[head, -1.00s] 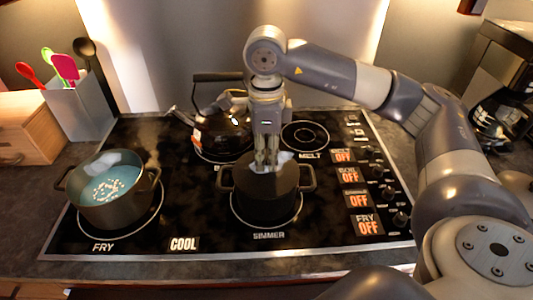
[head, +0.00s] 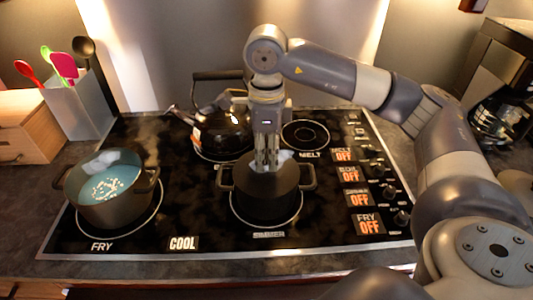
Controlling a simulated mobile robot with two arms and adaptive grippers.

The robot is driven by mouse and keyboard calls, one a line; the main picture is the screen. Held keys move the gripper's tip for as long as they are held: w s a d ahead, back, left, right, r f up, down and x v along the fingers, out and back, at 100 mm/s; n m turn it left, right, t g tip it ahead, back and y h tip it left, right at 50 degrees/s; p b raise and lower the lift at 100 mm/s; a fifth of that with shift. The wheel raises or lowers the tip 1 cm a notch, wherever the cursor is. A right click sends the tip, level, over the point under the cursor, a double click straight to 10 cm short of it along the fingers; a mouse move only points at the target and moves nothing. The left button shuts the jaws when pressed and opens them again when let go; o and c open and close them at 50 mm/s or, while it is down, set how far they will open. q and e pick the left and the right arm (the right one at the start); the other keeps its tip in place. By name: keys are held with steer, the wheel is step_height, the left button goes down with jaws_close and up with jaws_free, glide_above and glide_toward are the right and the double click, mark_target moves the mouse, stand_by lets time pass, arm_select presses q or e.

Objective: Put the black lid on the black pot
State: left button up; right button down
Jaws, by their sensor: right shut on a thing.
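The black pot (head: 266,208) stands on the front right burner, marked SIMMER, with a handle on each side. The black lid (head: 284,177) lies over the pot's top, and I cannot tell whether it is fully seated. My right gripper (head: 266,165) comes down from above and is shut on the lid at its middle, where its fingers hide part of the lid's grip. My left gripper is not in view.
An open pot (head: 118,212) with blue liquid stands on the front left burner. A black kettle (head: 222,135) is behind the black pot, close to my right gripper. Control knobs (head: 401,218) line the stove's right side. A utensil holder (head: 80,108) stands back left.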

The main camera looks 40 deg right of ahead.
steer(key=c, duration=0.8)
jaws_free()
steer(key=shift+r, duration=0.15)
steer(key=shift+r+p, duration=2.2)
steer(key=shift+r, duration=1.2)
